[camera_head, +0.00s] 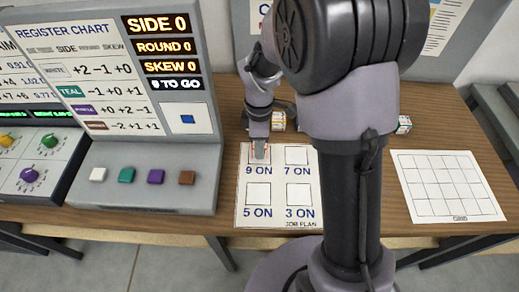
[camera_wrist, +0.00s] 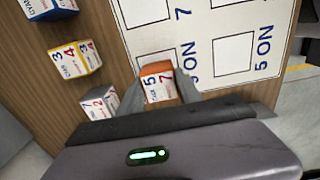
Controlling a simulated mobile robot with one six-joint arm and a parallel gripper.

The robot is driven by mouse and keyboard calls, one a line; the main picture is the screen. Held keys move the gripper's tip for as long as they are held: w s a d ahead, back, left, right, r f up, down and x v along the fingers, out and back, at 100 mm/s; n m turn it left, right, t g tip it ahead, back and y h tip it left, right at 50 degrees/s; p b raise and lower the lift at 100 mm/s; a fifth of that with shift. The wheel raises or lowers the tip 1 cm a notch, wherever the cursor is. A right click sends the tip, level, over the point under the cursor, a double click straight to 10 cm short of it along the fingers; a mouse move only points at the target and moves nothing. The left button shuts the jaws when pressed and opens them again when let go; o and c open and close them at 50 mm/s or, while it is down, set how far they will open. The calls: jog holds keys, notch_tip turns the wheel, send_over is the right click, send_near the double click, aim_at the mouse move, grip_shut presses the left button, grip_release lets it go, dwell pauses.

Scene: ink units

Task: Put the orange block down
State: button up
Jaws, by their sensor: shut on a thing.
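My gripper (camera_head: 259,152) points down over the upper left "9 ON" square of the white job plan sheet (camera_head: 278,205). It is shut on the orange block (camera_wrist: 157,78), which shows between the fingers (camera_wrist: 160,92) in the wrist view with numbers on its white faces. In the head view my fingers mostly hide the block. The block covers part of the "9 ON" square, and I cannot tell whether it touches the sheet. The "7 ON" (camera_head: 297,155), "5 ON" (camera_head: 257,193) and "3 ON" (camera_head: 299,193) squares are empty.
Blue-edged (camera_wrist: 45,8), yellow-edged (camera_wrist: 76,58) and grey-edged (camera_wrist: 98,103) blocks stand on the wooden table beside the sheet. A grid sheet (camera_head: 447,186) lies empty at the right. A console (camera_head: 150,175) with coloured buttons and a "SIDE 0" display stands at the left.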

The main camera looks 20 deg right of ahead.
jog(key=shift+f, duration=0.95)
jog(key=shift+r, duration=0.25)
jog(key=shift+f, duration=0.15)
jog(key=o, duration=1.4)
jog(key=shift+c, duration=0.2)
